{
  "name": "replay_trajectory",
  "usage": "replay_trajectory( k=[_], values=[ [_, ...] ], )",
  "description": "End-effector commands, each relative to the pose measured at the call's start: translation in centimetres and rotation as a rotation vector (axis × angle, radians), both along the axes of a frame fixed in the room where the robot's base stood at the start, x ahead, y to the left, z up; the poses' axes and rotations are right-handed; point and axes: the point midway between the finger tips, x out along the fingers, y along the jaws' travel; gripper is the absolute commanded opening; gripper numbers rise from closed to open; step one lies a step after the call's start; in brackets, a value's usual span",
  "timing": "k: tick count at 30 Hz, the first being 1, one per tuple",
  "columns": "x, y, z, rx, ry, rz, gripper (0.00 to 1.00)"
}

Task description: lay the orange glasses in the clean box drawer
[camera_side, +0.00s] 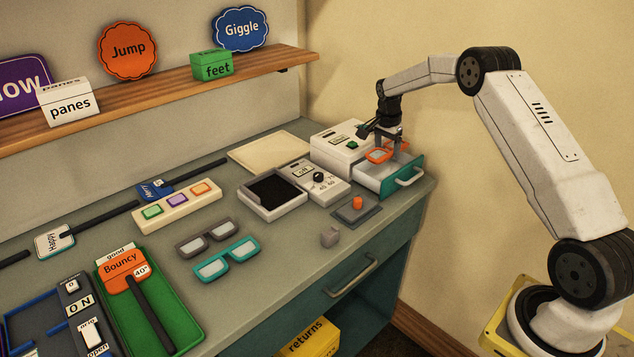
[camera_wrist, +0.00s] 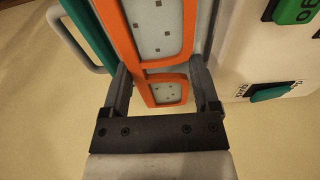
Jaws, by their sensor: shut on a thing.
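The orange glasses (camera_side: 378,155) are between the fingers of my gripper (camera_side: 390,147), over the open drawer (camera_side: 406,182) of the white box (camera_side: 338,146). The drawer has a teal front and a pale handle and is pulled out to the right. In the wrist view the orange frame (camera_wrist: 125,45) runs up between my two fingers (camera_wrist: 165,88), which are shut on it. The teal drawer front (camera_wrist: 97,38) lies just left of it. I cannot tell whether the glasses touch the drawer floor.
Grey glasses (camera_side: 207,238) and teal glasses (camera_side: 227,260) lie on the bench. A wooden shelf (camera_side: 150,101) runs along the back wall.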

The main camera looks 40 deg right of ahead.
Motion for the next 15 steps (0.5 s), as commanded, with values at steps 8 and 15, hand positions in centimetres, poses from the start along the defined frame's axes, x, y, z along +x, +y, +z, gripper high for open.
replay_trajectory(
  k=[8,15],
  values=[
    [0.0,0.0,-1.5,0.0,0.001,0.0,0.21],
    [0.0,0.0,-2.0,0.0,0.0,0.0,0.21]
  ],
)
